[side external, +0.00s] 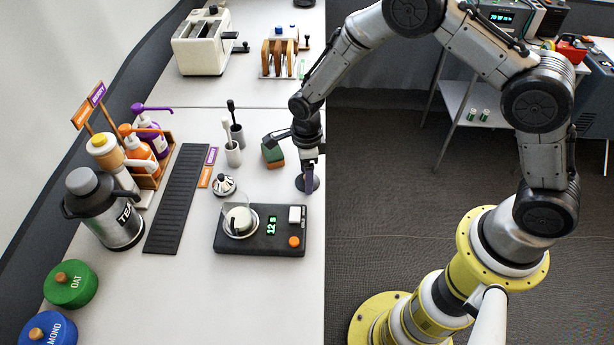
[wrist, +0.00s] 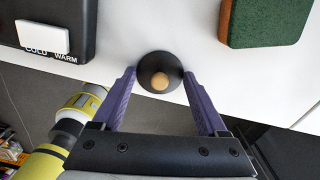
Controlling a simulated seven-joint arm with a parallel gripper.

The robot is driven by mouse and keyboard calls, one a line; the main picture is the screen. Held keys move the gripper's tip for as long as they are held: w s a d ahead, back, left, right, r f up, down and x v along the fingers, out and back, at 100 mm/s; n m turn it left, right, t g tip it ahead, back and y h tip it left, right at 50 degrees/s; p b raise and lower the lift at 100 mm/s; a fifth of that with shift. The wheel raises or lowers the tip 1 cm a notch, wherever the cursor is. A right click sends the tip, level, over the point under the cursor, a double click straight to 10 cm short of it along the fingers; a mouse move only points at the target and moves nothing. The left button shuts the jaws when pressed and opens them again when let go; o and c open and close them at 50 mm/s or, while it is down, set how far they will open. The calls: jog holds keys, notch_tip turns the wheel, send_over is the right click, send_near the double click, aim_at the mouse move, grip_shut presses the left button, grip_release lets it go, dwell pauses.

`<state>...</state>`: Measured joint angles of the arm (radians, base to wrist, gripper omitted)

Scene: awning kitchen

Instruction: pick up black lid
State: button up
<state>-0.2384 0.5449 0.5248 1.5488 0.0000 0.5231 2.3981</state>
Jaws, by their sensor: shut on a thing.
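The black lid (wrist: 152,64) is a round dark disc with a tan wooden knob (wrist: 160,81), in the middle of the wrist view. In the side view, my gripper (side external: 308,176) points down at the counter's right edge. The lid (side external: 313,184) shows there as a dark disc at the fingertips, partly hidden by a finger. I cannot tell whether it touches the counter.
A black scale (side external: 262,246) with a glass vessel stands in front of my gripper. A green and brown block (side external: 273,154) stands close behind, also in the wrist view (wrist: 265,20). The counter (side external: 225,305) is clear at the front; its right edge drops to the floor.

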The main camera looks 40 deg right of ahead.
jog(key=shift+r, duration=0.5)
notch_tip(320, 180, up, 2)
jog(key=shift+r, duration=0.2)
jog(key=s+d+r+n, duration=0.1)
jog(key=s+d+r, duration=0.1)
jog(key=s+r, duration=0.4)
jog(key=s+d+r, duration=0.1)
jog(key=s+r, duration=0.3)
jog(key=s, duration=0.4)
jog(key=w+a+r+n, duration=0.4)
jog(key=w+a+n, duration=0.3)
jog(key=a+n, duration=0.15)
jog(key=w+a+r+n, duration=0.3)
jog(key=w+a+n, duration=0.45)
jog(key=a, duration=0.25)
jog(key=s+a+f+n, duration=0.1)
jog(key=a+f, duration=0.3)
jog(key=f, duration=0.4)
jog(key=shift+a+f, duration=0.15)
jog(key=shift+a, duration=0.15)
